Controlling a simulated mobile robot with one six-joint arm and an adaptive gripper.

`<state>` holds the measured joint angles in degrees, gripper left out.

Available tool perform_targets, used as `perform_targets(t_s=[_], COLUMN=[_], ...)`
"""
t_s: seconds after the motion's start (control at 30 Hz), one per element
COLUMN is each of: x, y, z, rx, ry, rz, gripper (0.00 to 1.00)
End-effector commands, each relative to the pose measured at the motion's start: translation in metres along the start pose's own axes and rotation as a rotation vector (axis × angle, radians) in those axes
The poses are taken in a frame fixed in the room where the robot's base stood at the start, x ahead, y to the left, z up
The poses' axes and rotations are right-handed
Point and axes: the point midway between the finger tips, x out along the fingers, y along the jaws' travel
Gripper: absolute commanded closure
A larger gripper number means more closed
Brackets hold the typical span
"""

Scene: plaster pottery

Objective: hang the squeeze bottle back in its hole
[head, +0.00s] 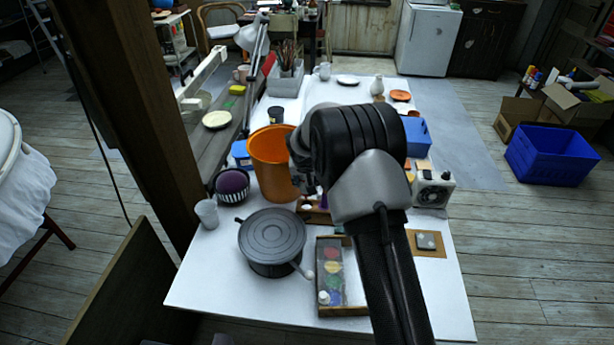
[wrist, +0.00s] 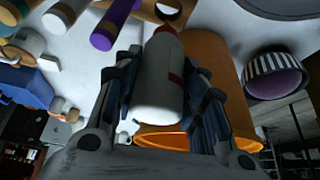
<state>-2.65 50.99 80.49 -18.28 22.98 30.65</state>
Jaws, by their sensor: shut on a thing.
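The squeeze bottle (wrist: 160,88) is white with a dark red band and a reddish tip. My gripper (wrist: 158,75) is shut on it, with one finger on each side of its body. In the wrist view its tip points to the top, close to a tan wooden piece. A wooden rack (head: 314,214) stands on the table, with a purple bottle (wrist: 108,27) and other bottles beside it in the wrist view. In the head view my arm hides the held bottle and much of the rack.
An orange bucket (head: 270,160) stands close beside my gripper. A white device (head: 433,188) is on the right.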

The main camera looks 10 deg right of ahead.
Motion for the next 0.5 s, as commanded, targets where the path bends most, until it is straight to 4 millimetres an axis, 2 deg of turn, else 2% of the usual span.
perform_targets(t_s=[0.13,0.5], x=[0.0083,0.0095], y=[0.0002,0.0002], z=[0.0044,0.005], rx=[0.001,0.0], ry=[0.0,0.0], rz=[0.0,0.0], gripper=[0.7,0.7])
